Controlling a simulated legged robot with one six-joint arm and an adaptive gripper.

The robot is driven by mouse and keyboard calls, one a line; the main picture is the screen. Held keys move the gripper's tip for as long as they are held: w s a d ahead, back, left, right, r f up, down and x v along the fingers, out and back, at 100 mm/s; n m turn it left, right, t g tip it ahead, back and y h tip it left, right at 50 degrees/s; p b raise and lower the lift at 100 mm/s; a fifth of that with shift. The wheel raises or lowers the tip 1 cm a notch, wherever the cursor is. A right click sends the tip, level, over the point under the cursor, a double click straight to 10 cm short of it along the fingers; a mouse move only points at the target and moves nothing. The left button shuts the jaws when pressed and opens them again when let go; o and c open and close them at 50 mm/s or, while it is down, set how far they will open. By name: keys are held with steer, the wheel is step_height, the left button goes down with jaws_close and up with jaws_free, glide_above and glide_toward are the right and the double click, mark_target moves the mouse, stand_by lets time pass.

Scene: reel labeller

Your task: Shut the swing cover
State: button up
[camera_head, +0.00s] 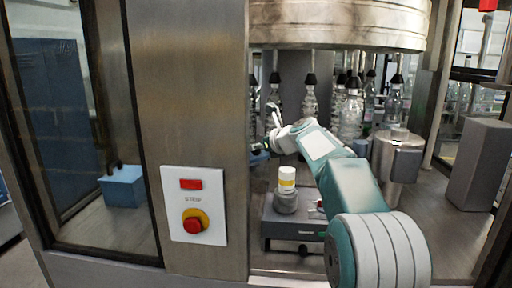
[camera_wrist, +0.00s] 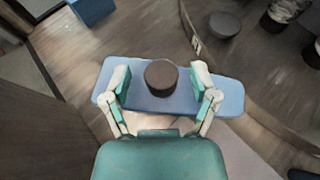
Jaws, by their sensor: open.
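A light-blue plate (camera_wrist: 232,95) with a dark round knob (camera_wrist: 161,76) lies below my gripper in the wrist view. It may be the swing cover, but I cannot tell for sure. My gripper (camera_wrist: 160,82) is open, with one finger on each side of the knob. Whether the fingers touch the knob or plate is unclear.
A steel column (camera_head: 190,90) carries a stop-button panel (camera_head: 194,205). A blue box (camera_head: 122,186) stands behind glass at left. A yellow-and-white reel (camera_head: 287,179) on a grey stand is close to my arm. Bottles (camera_head: 351,110) hang behind it; a metal canister (camera_head: 397,157) stands right.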

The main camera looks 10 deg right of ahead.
steer(key=shift+w+a+f, duration=0.15)
steer(key=shift+w+a, duration=0.1)
steer(key=shift+w, duration=0.05)
steer(key=shift+d, duration=0.1)
steer(key=shift+d, duration=0.1)
jaws_close()
steer(key=shift+s+a, duration=0.1)
steer(key=shift+a, duration=0.1)
steer(key=shift+d+y, duration=0.15)
steer(key=shift+y, duration=0.15)
